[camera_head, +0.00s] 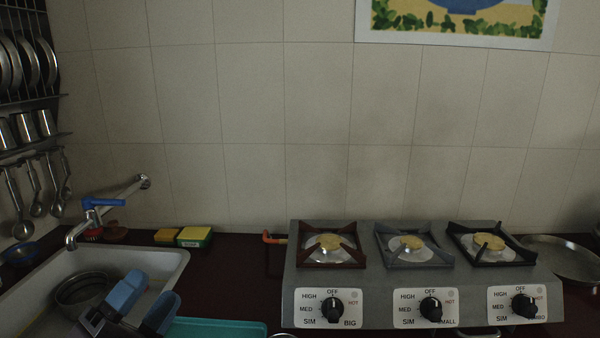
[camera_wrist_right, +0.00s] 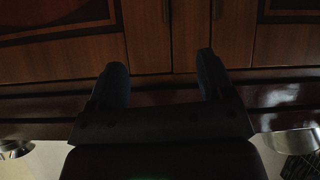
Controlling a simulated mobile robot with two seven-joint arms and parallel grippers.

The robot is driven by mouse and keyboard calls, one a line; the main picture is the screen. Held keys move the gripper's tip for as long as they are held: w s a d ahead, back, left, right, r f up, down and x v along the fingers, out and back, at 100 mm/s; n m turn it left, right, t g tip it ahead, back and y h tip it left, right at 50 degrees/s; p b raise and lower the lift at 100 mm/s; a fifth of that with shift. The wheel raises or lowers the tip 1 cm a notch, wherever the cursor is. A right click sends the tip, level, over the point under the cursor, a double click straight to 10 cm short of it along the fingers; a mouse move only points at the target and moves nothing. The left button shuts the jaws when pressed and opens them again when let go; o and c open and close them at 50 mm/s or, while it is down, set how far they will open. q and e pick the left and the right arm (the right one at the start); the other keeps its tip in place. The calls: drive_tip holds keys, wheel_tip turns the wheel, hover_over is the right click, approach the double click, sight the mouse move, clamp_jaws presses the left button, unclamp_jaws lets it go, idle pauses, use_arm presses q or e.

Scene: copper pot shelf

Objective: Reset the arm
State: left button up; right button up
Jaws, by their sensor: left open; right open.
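My left gripper (camera_head: 145,302) shows at the lower left of the head view, in front of the sink. Its two blue fingers stand apart and nothing shows between them. My right gripper (camera_wrist_right: 163,85) shows in the right wrist view. Its two dark fingers are spread with nothing between them, in front of brown wooden cabinet doors (camera_wrist_right: 150,35). The right gripper does not show in the head view.
A sink (camera_head: 165,262) with a metal pot (camera_head: 85,290) lies at the left. A teal tray (camera_head: 215,328) is beside it. A stove with three burners (camera_head: 420,275) stands at the right, a round metal pan (camera_head: 565,262) beyond it. Utensils hang upper left.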

use_arm(q)
drive_tip(key=s+a+f+n+g+y, duration=0.2)
drive_tip(key=a+f+n+g+y, duration=0.25)
drive_tip(key=f+n+y, duration=0.4)
drive_tip(key=s+a+f+n+g+y, duration=0.2)
drive_tip(key=a+f+n+g+y, duration=0.1)
drive_tip(key=a+f+n+y, duration=0.5)
drive_tip(key=s+d+f+n+g+h, duration=0.25)
drive_tip(key=s+f+g, duration=0.25)
drive_tip(key=s+f, duration=0.25)
drive_tip(key=s+d+f+n+g+h, duration=0.25)
drive_tip(key=s+f+g, duration=0.25)
drive_tip(key=s+f, duration=0.3)
drive_tip(key=w+f+t, duration=0.7)
drive_tip(key=f+t, duration=0.1)
drive_tip(key=shift+a, duration=0.3)
drive_tip(key=shift+m, duration=0.25)
drive_tip(key=shift+c, duration=0.3)
